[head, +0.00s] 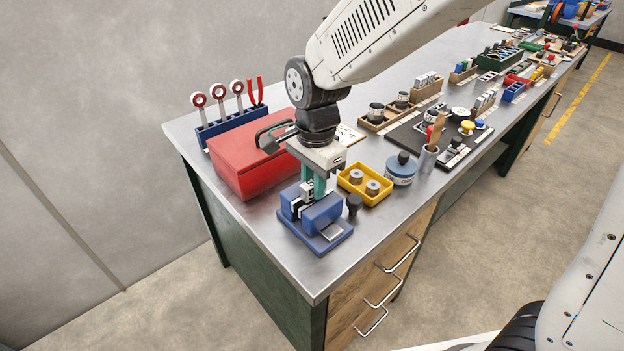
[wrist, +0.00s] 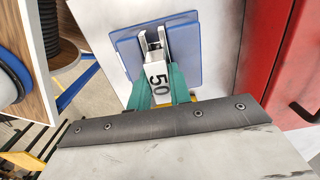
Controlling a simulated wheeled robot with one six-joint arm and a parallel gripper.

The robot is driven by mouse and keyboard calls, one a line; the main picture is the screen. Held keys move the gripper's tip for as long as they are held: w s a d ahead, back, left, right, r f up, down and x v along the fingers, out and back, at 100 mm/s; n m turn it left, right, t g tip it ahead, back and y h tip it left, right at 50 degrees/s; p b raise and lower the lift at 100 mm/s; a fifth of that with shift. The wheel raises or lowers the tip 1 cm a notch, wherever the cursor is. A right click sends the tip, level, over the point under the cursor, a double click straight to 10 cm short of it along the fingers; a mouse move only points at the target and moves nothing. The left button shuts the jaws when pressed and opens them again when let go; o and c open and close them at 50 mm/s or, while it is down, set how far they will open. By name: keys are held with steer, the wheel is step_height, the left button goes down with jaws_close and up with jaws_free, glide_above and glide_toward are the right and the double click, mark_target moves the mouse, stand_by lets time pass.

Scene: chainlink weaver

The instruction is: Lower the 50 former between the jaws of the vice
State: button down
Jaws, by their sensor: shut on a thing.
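The blue vice (head: 322,216) stands on the near corner of the metal bench. It also shows in the wrist view (wrist: 185,48), below my gripper. My gripper (head: 318,188) points down over the vice with its teal fingers. In the wrist view, my gripper (wrist: 161,90) is shut on the 50 former (wrist: 157,82), a pale block marked "50". The former's far end lines up with the gap between the light jaws of the vice. I cannot tell how deep it sits between them. In the head view the fingers and the vice mostly hide the former.
A red toolbox (head: 238,163) stands close behind the vice at left. A yellow tray (head: 355,194) with two cylinders is just to the right. The bench's front edge is close to the vice.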

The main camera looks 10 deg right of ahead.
steer(key=c, duration=1.2)
jaws_free()
step_height(320, 180, up, 8)
steer(key=shift+d+f, duration=0.1)
